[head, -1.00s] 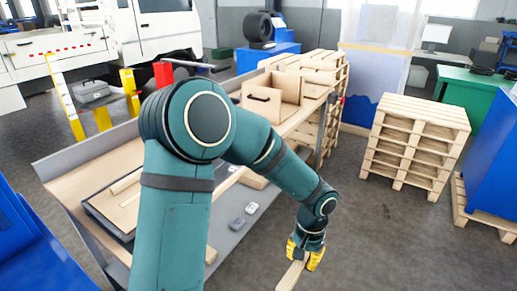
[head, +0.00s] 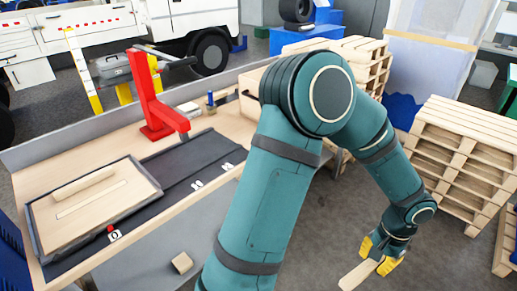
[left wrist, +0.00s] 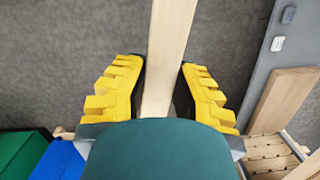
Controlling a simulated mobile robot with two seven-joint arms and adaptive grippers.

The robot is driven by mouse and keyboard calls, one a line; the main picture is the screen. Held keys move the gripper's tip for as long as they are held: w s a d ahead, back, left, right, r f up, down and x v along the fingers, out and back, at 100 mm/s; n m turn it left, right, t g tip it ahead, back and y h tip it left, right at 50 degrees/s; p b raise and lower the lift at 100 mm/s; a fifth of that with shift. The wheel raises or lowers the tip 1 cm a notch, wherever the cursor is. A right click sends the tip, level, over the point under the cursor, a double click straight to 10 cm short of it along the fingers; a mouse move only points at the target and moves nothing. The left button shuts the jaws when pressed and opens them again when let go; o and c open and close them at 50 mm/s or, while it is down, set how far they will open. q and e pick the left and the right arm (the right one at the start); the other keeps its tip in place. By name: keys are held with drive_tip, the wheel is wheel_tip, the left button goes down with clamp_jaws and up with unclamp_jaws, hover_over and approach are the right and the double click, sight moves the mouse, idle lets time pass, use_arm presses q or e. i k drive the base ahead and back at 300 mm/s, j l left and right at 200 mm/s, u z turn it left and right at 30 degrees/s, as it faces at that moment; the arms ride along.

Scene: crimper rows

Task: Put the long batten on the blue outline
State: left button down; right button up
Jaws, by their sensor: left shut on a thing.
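My left gripper (head: 383,255) is shut on a long pale wooden batten (head: 356,276), over the floor to the right of the workbench. In the left wrist view the batten (left wrist: 172,40) passes between the yellow fingers (left wrist: 160,95) and runs out of the top of the picture. A light wooden board (head: 120,208) lies at the left of the bench. A shorter-looking wooden strip (head: 84,187) and a thin pale strip lie on it. I cannot make out a blue outline. My right gripper is not in view.
A red stand (head: 150,95) rises from the bench (head: 45,172) behind the board. Dark matting (head: 180,165) with small tags lies right of the board. A small wooden block (head: 182,263) sits on the grey surface in front. Stacked pallets (head: 455,150) stand at the right.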

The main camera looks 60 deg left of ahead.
sight(92, 199)
drive_tip(key=i+z, duration=0.1)
drive_tip(key=z, duration=0.75)
drive_tip(key=i+j+z, duration=0.1)
drive_tip(key=z, duration=7.3)
drive_tip(key=i+z, duration=0.15)
drive_tip(key=z, duration=1.1)
